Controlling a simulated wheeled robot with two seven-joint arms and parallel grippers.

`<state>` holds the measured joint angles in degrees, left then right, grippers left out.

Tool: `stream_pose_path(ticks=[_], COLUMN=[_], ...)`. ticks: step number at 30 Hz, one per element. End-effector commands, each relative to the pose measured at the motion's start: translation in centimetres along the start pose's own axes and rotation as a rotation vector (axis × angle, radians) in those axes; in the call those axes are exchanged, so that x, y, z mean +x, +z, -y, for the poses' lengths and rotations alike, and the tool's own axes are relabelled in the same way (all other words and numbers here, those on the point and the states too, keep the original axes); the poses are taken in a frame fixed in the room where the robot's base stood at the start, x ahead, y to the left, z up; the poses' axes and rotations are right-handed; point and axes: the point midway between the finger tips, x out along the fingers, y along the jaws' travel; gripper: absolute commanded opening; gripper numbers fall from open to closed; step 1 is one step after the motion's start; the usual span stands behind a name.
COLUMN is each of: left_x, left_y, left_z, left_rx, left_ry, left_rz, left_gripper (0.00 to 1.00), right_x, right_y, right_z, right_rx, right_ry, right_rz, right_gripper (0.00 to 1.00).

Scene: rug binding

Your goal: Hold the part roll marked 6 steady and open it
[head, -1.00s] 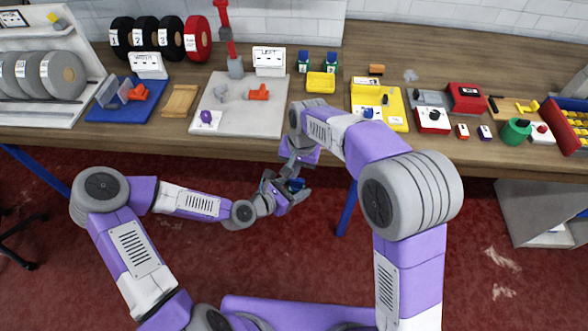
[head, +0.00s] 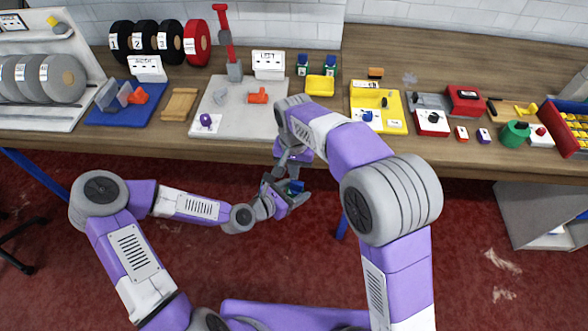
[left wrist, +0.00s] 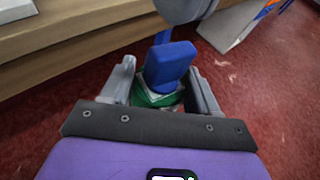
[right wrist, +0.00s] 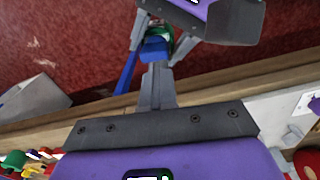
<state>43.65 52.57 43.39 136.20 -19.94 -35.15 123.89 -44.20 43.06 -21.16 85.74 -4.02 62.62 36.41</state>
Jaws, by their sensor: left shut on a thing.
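The roll (left wrist: 165,75), with a blue upper part and a green lower part, is in my left gripper (left wrist: 163,92). The left fingers are shut on its green sides. It also shows small in the head view (head: 295,187), held in front of the bench over the floor. I cannot read a number on it. My right gripper (right wrist: 157,75) has its fingers together, with nothing visible between them. Its tips are close to the blue part in the right wrist view (right wrist: 156,50); I cannot tell whether they touch.
Two similar blue-and-green pieces (head: 331,64) stand at the back of the bench (head: 430,160), behind a yellow tray (head: 320,86). A grey board (head: 240,122), a blue board (head: 118,112) and a yellow board (head: 360,98) lie on it. Open floor is below my grippers.

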Motion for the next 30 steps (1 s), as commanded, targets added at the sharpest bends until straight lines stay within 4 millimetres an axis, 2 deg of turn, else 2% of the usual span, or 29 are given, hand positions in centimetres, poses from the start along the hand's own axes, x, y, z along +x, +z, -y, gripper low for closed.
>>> stream_pose_path(ticks=[6,11,12,21,26,30], left_x=[0.0,0.0,0.0,0.0,0.0,0.0], left_y=[0.0,0.0,0.0,0.0,0.0,0.0], left_z=[0.0,0.0,0.0,0.0,0.0,0.0], left_rx=[0.0,0.0,0.0,0.0,0.0,0.0], left_ry=[0.0,0.0,0.0,0.0,0.0,0.0], left_rz=[0.001,0.001,0.001,0.001,0.001,0.001], left_gripper=[0.05,0.05,0.05,0.05,0.05,0.05], right_x=[0.0,0.0,0.0,-0.3,-2.2,-5.2], right_y=[0.0,0.0,0.0,0.0,-0.1,-0.1], right_z=[0.0,0.0,0.0,0.0,0.1,0.1], right_rx=[0.0,0.0,0.0,0.0,0.0,-0.001], right_ry=[-0.001,-0.001,-0.001,-0.002,-0.005,-0.007], right_rz=[0.0,0.0,0.0,-0.001,-0.003,-0.005], right_gripper=[0.01,0.25,0.27,0.27,0.27,0.27])
